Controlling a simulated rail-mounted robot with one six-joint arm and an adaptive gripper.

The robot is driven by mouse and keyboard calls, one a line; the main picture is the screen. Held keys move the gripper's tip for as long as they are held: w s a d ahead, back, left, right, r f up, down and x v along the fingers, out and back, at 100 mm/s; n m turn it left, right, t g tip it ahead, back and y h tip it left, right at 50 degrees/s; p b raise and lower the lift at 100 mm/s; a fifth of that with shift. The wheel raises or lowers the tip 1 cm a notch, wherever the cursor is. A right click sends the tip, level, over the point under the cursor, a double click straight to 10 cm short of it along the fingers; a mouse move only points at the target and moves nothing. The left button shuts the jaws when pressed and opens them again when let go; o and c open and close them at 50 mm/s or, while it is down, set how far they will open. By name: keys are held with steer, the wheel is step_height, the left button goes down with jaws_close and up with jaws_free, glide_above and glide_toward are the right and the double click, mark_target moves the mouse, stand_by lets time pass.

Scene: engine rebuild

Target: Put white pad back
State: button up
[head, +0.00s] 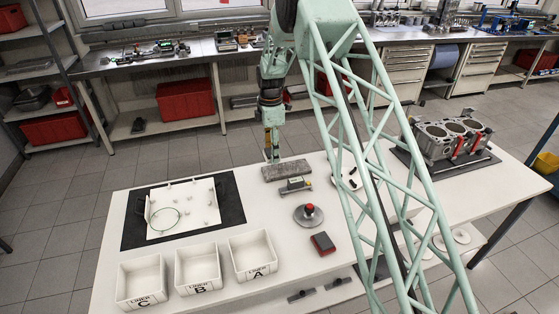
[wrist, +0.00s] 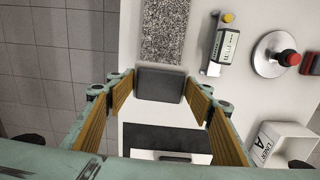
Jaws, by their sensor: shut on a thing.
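My gripper (wrist: 160,88) is shut on a dark grey pad-like block (wrist: 160,83) in the wrist view, with one finger on each side of it. Only the block's grey upper face shows clearly, so I cannot tell whether it has a white side. In the head view my gripper (head: 271,157) points down near the left end of a speckled grey slab (head: 292,170). The slab also shows just beyond the block in the wrist view (wrist: 165,30). A similar grey and red pad (head: 323,243) lies on the white table.
Three white bins, C (head: 141,281), B (head: 198,270) and A (head: 252,256), stand along the table's front. A black mat (head: 233,207) carries a white board. A gauge (head: 295,185), a red-knobbed disc (head: 308,215) and an engine block (head: 450,140) also sit on the table.

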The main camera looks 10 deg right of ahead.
steer(key=s+d+m+b, duration=0.1)
steer(key=s+m+b, duration=0.1)
steer(key=s+m, duration=0.7)
steer(key=s+d+r+m+b, duration=0.1)
steer(key=s+m+b, duration=0.2)
steer(key=s+m, duration=0.6)
steer(key=shift+s+d+r+m, duration=0.15)
steer(key=shift+s+d+m, duration=0.05)
steer(key=shift+d+m, duration=0.2)
